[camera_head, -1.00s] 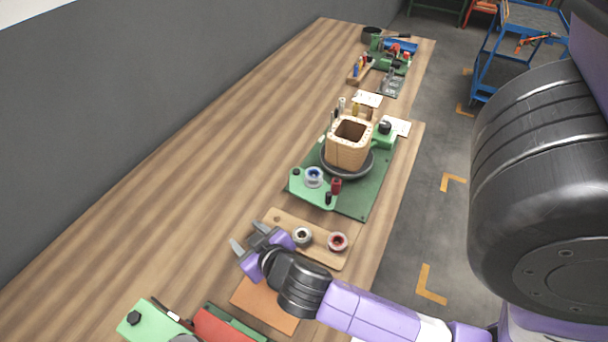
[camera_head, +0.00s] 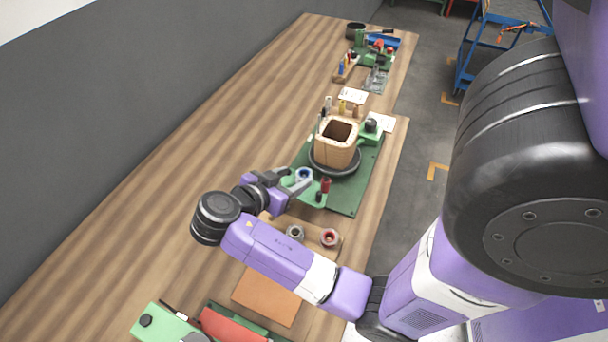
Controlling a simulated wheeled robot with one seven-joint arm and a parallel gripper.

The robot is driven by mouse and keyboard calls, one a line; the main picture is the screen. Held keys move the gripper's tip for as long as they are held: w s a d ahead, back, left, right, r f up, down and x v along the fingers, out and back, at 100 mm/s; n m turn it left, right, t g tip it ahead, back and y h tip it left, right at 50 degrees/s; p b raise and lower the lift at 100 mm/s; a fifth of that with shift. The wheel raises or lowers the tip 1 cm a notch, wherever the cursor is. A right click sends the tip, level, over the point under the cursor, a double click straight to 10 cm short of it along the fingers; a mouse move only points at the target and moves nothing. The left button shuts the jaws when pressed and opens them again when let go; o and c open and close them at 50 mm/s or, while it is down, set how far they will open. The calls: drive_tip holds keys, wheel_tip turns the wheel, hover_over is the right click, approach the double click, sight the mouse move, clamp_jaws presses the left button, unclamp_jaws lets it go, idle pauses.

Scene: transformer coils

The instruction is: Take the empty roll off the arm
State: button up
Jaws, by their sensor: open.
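The roll on the arm (camera_head: 304,173) is a small spool with a blue centre. It sits on the green arm (camera_head: 316,197) at the near left of the green winding station, partly hidden by my gripper. My gripper (camera_head: 299,179) is open, with its fingers pointing right at the spool, one finger on the far side and one on the near side. Whether the fingers touch the spool, and how their height compares, I cannot tell. Two other spools, one grey (camera_head: 295,232) and one with a red centre (camera_head: 329,238), stand on a wooden board (camera_head: 313,252).
A tan square coil former (camera_head: 337,143) stands on a black turntable (camera_head: 347,171) close right of my gripper. A dark red post (camera_head: 325,186) stands beside the spool. An orange mat (camera_head: 267,296) lies nearer. The bench's left side is clear.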

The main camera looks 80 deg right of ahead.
sight(307, 172)
drive_tip(key=p+x, duration=0.2)
drive_tip(key=x, duration=0.3)
drive_tip(key=shift+s+d, duration=0.1)
drive_tip(key=shift+s, duration=0.05)
drive_tip(key=shift+s+d+f, duration=0.1)
drive_tip(key=shift+d+f, duration=0.25)
drive_tip(key=c, duration=1.1)
